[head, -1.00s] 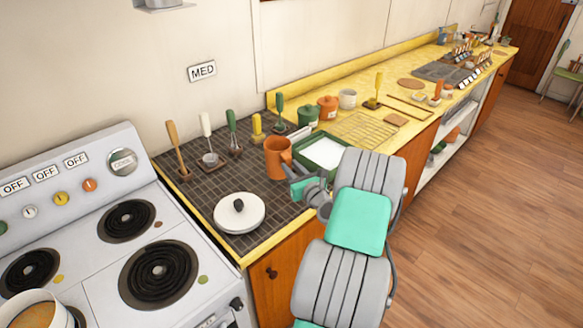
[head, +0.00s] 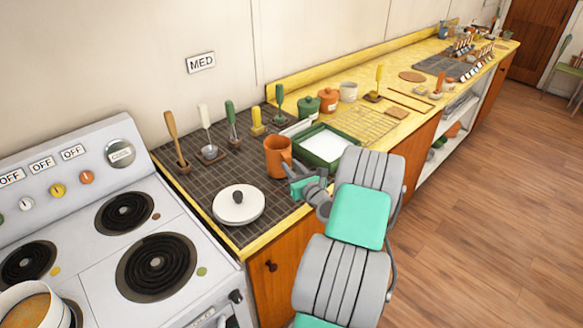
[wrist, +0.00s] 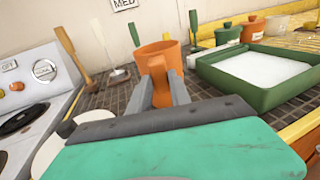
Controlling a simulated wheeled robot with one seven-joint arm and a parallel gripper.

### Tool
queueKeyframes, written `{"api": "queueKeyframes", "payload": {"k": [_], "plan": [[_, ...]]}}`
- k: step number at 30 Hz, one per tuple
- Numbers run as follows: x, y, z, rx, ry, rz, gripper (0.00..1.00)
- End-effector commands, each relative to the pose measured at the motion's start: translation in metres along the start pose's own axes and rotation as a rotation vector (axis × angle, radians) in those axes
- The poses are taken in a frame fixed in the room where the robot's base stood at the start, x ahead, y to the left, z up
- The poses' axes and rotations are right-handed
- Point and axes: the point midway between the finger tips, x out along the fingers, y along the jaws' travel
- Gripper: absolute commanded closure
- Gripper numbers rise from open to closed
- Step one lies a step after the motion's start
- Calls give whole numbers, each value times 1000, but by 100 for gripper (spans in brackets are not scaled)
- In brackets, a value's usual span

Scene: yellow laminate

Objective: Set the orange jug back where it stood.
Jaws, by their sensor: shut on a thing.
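The orange jug (head: 277,158) is upright at the dark tiled part of the counter, left of the green tray. I cannot tell whether its base touches the tiles. My gripper (head: 298,178) reaches it from the right and front. In the wrist view the jug (wrist: 150,54) is straight ahead, its handle between the two grey fingers of my gripper (wrist: 160,92), which are shut on it. The jug's lower body is partly hidden behind the handle and fingers.
A green tray (head: 301,155) with white contents stands close right of the jug. A white lid (head: 225,212) lies front left. Upright utensils (head: 174,141) stand along the back. The stove (head: 100,300) is at left. Dark tiles (head: 195,188) between lid and utensils are bare.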

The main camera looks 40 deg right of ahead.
Motion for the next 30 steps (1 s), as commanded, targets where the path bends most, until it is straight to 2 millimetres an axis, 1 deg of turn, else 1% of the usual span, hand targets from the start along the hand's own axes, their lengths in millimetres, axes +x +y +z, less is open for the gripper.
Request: {"api": "queueKeyframes", "payload": {"k": [2,14,30], "plan": [[0,0,2,-1,-3,0,100],[0,-1,1,-1,-3,0,100],[1,-1,-10,-1,-3,0,100]]}}
